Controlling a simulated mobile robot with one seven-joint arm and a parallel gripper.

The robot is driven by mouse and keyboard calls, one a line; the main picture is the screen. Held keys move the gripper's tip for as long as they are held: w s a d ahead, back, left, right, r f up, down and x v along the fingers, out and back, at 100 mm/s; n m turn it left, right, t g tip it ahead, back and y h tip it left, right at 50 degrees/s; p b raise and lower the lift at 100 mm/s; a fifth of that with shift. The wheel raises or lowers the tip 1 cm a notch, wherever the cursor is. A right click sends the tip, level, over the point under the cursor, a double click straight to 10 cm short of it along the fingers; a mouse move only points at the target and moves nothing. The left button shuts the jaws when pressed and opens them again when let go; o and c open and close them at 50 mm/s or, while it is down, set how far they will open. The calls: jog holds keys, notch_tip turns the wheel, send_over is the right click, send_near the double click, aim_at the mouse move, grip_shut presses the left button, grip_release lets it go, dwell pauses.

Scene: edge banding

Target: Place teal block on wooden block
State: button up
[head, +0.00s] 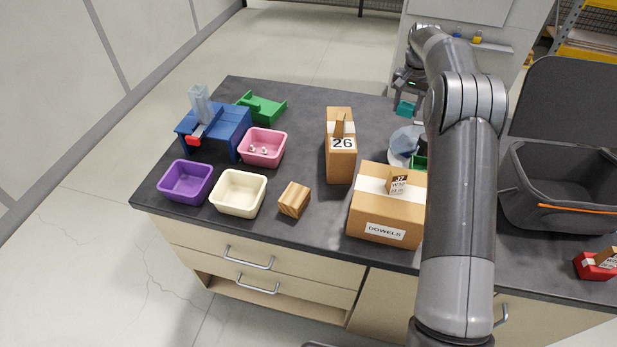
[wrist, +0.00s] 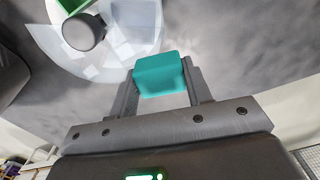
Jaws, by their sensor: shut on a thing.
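The teal block (head: 404,108) is held in my gripper (head: 405,100) at the back right of the table, above the dark top. In the wrist view the teal block (wrist: 161,75) sits between the two fingers of my gripper (wrist: 163,82), which are shut on it. The wooden block (head: 294,200), a striped light-brown cube, stands on the table near the front, right of the cream bin. Its top is bare. My gripper is far behind it and to its right.
Cardboard boxes, one marked 26 (head: 341,150) and one marked DOWELS (head: 385,212), stand between my gripper and the wooden block. Purple (head: 185,196), cream (head: 238,208) and pink (head: 263,162) bins are at left. A round grey-white item (head: 400,143) lies near my gripper.

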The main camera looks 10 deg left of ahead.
jog(key=s+a+r+n, duration=0.1)
jog(key=s+a+r, duration=0.3)
jog(key=s+a, duration=0.8)
jog(key=s+a+n, duration=0.1)
jog(key=s+a, duration=0.1)
jog(key=s, duration=1.8)
send_over(294, 195)
notch_tip(294, 195, down, 6)
jog(key=shift+d+f, duration=0.1)
jog(key=shift+f, duration=2.15)
jog(key=shift+f, duration=0.15)
jog(key=o, duration=1)
